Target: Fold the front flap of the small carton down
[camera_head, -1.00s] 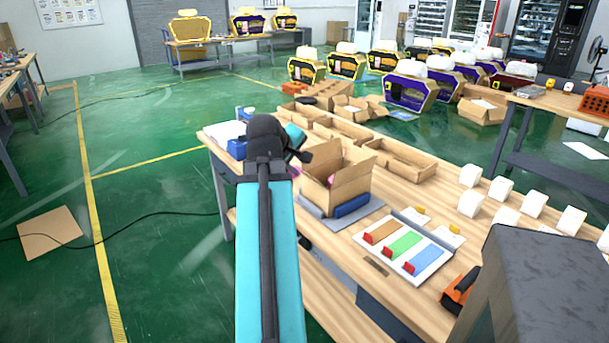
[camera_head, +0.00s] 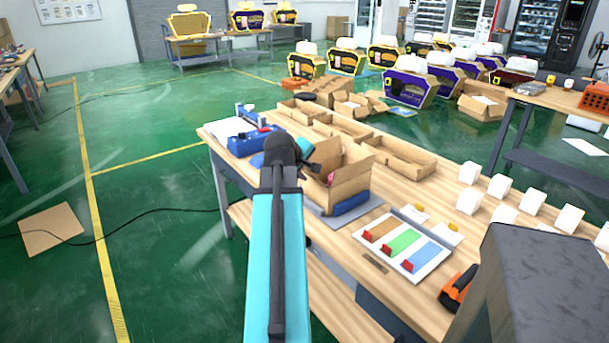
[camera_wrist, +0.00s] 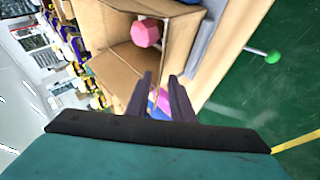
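The small carton (camera_head: 350,188) stands on the workbench with its top open and flaps raised. In the wrist view the open carton (camera_wrist: 112,62) appears sideways, with a pink faceted item (camera_wrist: 146,32) inside. My gripper (camera_wrist: 162,80) has its two dark fingers apart at the carton's near edge. Pink and blue surfaces show between and behind the fingers. I cannot tell whether a flap lies between them or touches them. In the head view my wrist hides the carton's left side and most of my gripper (camera_head: 312,168).
A blue block (camera_head: 352,204) lies on the grey plate before the carton. Shallow cardboard trays (camera_head: 402,158) stand behind. A board with coloured strips (camera_head: 404,243) and several white boxes (camera_head: 498,187) are to the right. A blue device (camera_head: 250,142) stands at the left bench end.

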